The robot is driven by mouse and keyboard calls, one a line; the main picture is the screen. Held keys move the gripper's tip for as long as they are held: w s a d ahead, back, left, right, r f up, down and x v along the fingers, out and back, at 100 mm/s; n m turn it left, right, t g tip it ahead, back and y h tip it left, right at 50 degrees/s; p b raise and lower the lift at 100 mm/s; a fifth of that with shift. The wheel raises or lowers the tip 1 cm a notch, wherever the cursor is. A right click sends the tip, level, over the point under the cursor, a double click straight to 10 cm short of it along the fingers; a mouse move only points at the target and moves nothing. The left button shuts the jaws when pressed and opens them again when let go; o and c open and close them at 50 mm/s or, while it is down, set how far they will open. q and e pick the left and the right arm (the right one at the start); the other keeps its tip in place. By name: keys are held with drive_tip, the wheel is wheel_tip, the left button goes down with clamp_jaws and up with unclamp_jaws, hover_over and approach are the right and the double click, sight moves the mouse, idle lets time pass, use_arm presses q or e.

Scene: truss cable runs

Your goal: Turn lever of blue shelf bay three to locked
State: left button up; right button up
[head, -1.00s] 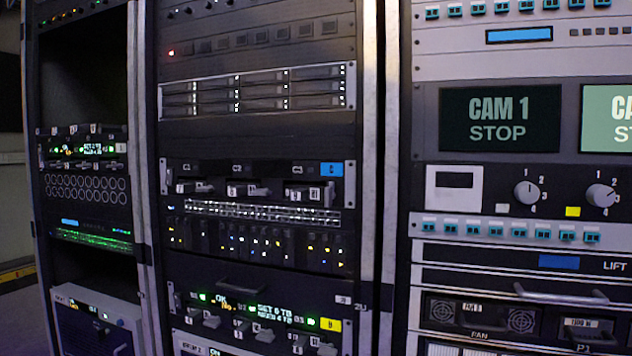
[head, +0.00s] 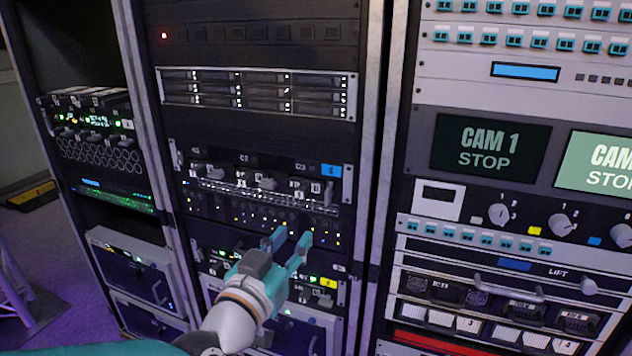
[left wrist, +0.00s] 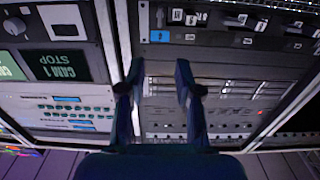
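The blue shelf (head: 178,160) is a dark panel in the middle rack, with a blue tag (head: 331,171) at its right end and labels C1, C2 and C3. The bay three levers (head: 315,187) are beside the tag; their exact positions are too small to tell. In the left wrist view the picture is upside down, with the blue tag (left wrist: 160,36) and the bay three levers (left wrist: 176,15) at the top. My left gripper (head: 290,238) is open and empty, below the blue shelf and apart from its levers. Its two fingers (left wrist: 158,78) show spread. My right gripper is not in view.
A yellow-tagged shelf (head: 328,283) with similar levers sits lower in the middle rack, partly hidden by my left arm. The right rack has a CAM 1 screen (head: 489,149), knobs and drawer handles (head: 507,282). The left rack holds another lever shelf (head: 92,122).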

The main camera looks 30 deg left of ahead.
sight(326, 194)
use_arm(q)
drive_tip(key=p+x, duration=0.3)
drive_tip(key=x, duration=1.3)
drive_tip(key=shift+w+a+f, duration=0.2)
drive_tip(key=shift+w, duration=0.1)
